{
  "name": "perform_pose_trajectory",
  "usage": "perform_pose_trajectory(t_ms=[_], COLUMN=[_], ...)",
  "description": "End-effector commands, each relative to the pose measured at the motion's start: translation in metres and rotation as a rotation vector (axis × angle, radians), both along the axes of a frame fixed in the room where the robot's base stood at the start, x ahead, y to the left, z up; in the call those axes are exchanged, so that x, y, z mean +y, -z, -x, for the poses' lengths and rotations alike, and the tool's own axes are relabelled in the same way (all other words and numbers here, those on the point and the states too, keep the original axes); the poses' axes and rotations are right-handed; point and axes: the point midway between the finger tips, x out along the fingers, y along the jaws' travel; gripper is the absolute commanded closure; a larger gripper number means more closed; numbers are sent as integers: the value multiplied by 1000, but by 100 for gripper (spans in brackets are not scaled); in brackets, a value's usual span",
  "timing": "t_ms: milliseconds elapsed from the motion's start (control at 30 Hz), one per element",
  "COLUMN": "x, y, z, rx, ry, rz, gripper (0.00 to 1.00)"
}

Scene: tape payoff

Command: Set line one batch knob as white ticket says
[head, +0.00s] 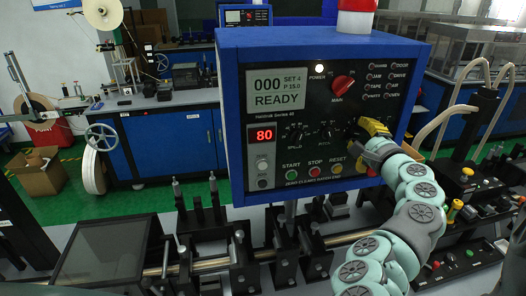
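The blue control box (232,120) stands in the middle of the head view. Its screen (277,91) reads 000, SET 4, P 15.0, READY. Two black knobs, speed (296,133) and pitch (326,131), sit in a row on its black panel. My gripper (366,128), yellow and black, is against the right part of the panel, in line with these knobs. It covers that spot, so I see no batch knob and cannot tell what the fingers touch or whether they are open. I cannot make out a white ticket.
A red main switch (343,83) is above my gripper. Green start (292,175), red stop (315,172) and yellow reset (337,169) buttons lie below left of it. A red digit display (264,134) shows 80. A cable-fitted machine (480,120) stands to the right.

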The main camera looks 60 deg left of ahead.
Motion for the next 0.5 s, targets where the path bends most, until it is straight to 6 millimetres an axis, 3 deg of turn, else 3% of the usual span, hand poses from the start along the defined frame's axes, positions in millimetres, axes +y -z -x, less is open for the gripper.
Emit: perform_pose_trajectory(t_ms=[333, 500], x=[-1, -10], y=[0, 0], z=[1, 5], rx=[0, 3], ry=[-1, -1], rz=[-2, -3], gripper=[59, 59])
